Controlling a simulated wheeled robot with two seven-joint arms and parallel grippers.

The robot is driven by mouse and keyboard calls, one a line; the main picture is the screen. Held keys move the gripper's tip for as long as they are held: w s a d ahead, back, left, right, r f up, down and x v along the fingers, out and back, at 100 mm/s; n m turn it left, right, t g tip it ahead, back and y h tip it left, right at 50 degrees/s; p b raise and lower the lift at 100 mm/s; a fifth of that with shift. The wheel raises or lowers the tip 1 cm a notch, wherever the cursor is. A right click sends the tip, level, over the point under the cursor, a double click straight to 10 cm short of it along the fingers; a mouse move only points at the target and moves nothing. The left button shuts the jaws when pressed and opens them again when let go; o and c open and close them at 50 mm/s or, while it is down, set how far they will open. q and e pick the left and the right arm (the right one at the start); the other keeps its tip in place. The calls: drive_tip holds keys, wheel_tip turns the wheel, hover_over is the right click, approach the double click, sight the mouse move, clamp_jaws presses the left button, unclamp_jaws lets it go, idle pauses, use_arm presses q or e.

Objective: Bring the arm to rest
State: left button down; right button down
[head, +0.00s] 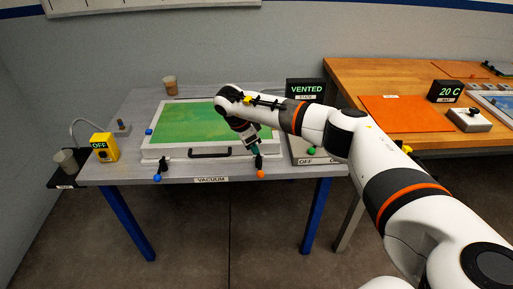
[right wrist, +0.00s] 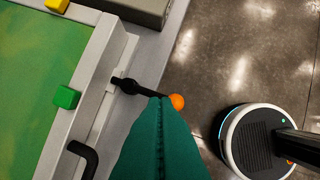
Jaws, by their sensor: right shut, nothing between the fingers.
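My right arm reaches in from the right in the head view. Its gripper (head: 256,152) is over the front right corner of the white-framed bath (head: 150,151) with the green surface. The teal fingers (right wrist: 160,125) are shut and empty in the right wrist view. Their tips are close to a black lever (right wrist: 135,88) with an orange ball end (head: 261,173); I cannot tell whether they touch it. The ball also shows in the right wrist view (right wrist: 177,101). My left gripper is not in view.
A black handle (head: 210,155) and blue-ended lever (head: 157,177) are at the bath's front. A "VENTED" display (head: 306,89) stands beside my arm. A wooden bench (head: 350,72) with an orange mat (head: 396,112) is right.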

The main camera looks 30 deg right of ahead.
drive_tip(key=shift+v, duration=0.8)
drive_tip(key=shift+f, duration=0.1)
